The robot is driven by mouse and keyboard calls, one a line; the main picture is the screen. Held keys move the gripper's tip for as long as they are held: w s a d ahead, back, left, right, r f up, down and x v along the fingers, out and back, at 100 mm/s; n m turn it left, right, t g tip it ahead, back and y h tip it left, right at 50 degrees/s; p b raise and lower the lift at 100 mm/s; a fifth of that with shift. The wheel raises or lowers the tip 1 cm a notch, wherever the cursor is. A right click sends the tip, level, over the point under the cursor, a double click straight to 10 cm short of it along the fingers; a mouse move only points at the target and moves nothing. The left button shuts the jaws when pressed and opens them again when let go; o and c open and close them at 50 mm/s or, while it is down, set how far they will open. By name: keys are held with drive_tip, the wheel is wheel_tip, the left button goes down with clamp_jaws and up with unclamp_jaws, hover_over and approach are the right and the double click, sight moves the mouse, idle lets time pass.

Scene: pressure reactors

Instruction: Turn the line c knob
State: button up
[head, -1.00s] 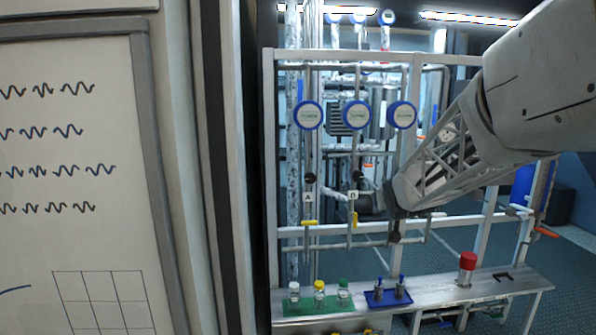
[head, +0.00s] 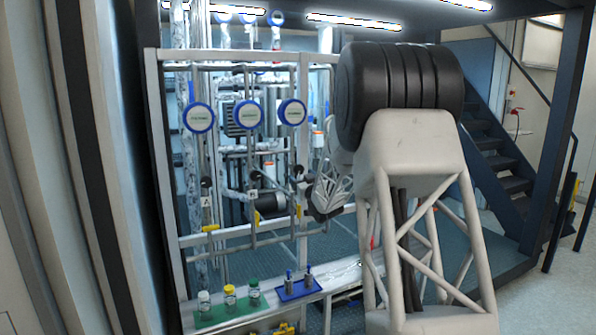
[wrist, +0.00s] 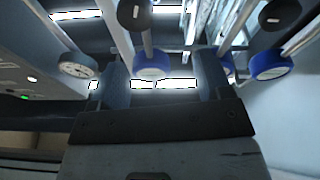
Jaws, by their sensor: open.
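Three upright pipe lines with blue gauges stand in the frame in the head view. The line c knob looks to be the small black knob (head: 298,170) on the rightmost line, close to my arm. Its label is not readable. Black knobs on line A (head: 205,182) and line B (head: 252,181) show to its left. My gripper (wrist: 162,68) is open in the wrist view, with nothing held between its fingers. Two black knobs, a left one (wrist: 135,14) and a right one (wrist: 280,14), lie beyond the fingers; I cannot tell which lines they serve.
Blue gauges, the rightmost (head: 292,112), sit above the knobs. Yellow handles (head: 210,228) are below. A bench holds bottles on a green tray (head: 205,322) and a blue tray (head: 285,297). Stairs (head: 490,150) stand at right.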

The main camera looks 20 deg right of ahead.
sight(300, 171)
drive_tip(key=shift+n+t+y, duration=0.5)
drive_tip(key=shift+t+y, duration=0.2)
drive_tip(key=shift+y, duration=0.1)
drive_tip(key=shift+w+d+f, duration=0.5)
drive_tip(key=shift+d+f, duration=0.1)
drive_tip(key=shift+d, duration=0.25)
drive_tip(key=shift+w+d+f, duration=0.5)
drive_tip(key=shift+d+f, duration=0.1)
drive_tip(key=shift+d, duration=0.25)
drive_tip(key=shift+w, duration=0.15)
drive_tip(key=shift+x, duration=3.75)
drive_tip(key=shift+c, duration=0.5)
drive_tip(key=c, duration=0.8)
drive_tip(key=shift+r, duration=0.1)
